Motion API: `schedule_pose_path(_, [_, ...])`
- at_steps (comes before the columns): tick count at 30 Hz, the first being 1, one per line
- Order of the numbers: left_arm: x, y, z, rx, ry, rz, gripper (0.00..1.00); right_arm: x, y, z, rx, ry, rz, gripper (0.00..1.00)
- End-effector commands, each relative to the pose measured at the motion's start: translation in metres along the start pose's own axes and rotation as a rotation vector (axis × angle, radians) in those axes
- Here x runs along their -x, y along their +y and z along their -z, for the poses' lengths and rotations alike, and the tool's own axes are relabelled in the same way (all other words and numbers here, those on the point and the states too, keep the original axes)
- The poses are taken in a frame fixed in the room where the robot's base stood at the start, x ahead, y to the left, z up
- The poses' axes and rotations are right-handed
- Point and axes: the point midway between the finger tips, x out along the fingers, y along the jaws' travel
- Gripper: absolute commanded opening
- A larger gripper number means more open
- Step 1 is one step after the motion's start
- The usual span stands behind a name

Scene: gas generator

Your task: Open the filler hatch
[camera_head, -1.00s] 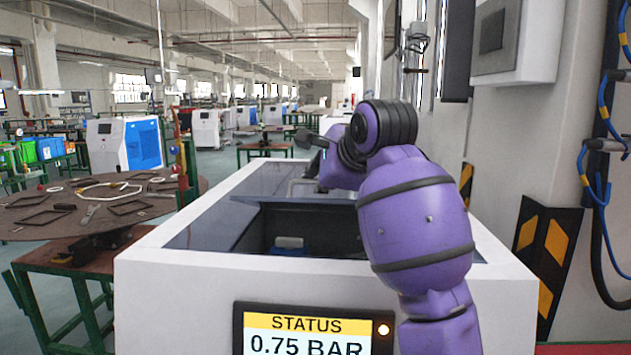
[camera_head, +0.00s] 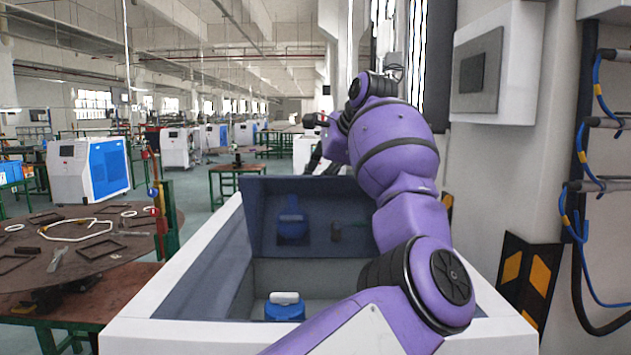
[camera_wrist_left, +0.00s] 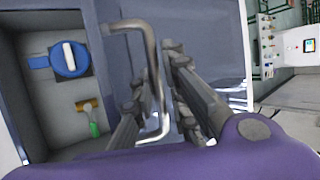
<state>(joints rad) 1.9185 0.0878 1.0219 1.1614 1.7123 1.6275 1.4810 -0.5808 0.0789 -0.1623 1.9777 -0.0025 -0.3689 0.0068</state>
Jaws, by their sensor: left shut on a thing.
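The filler hatch lid (camera_head: 345,205) of the white generator (camera_head: 190,290) stands raised, showing its dark blue-grey inner face toward me. Below it the compartment is open, and a blue valve with a white handle (camera_head: 285,307) shows inside. In the left wrist view the bent metal hatch handle (camera_wrist_left: 130,25) runs between the fingers of my left gripper (camera_wrist_left: 160,80), which is shut on it. In the head view that gripper (camera_head: 318,150) is behind the lid's upper edge, partly hidden by my purple arm. My right gripper is not in view.
In the wrist view the compartment also holds the blue valve (camera_wrist_left: 70,58) and a small orange and green fitting (camera_wrist_left: 90,118). A round table (camera_head: 80,255) with loose parts stands at the left. A wall with blue hoses (camera_head: 597,190) is close at the right.

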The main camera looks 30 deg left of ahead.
Motion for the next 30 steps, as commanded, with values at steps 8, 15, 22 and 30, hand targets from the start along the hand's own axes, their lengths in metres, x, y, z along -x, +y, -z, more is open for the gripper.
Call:
schedule_pose_path(8, [-0.0087,-0.0225,0.0016,0.009,-0.007,0.1,0.0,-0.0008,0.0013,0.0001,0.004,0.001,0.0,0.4])
schedule_pose_path(15, [-0.0104,-0.0216,0.0024,0.008,-0.008,0.098,0.0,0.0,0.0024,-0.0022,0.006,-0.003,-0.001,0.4])
schedule_pose_path(22, [-0.0119,-0.0207,0.003,0.006,-0.008,0.096,0.0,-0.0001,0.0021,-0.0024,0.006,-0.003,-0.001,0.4])
schedule_pose_path(30, [-0.0129,-0.0201,0.0034,0.005,-0.009,0.095,0.0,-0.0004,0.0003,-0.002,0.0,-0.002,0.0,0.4])
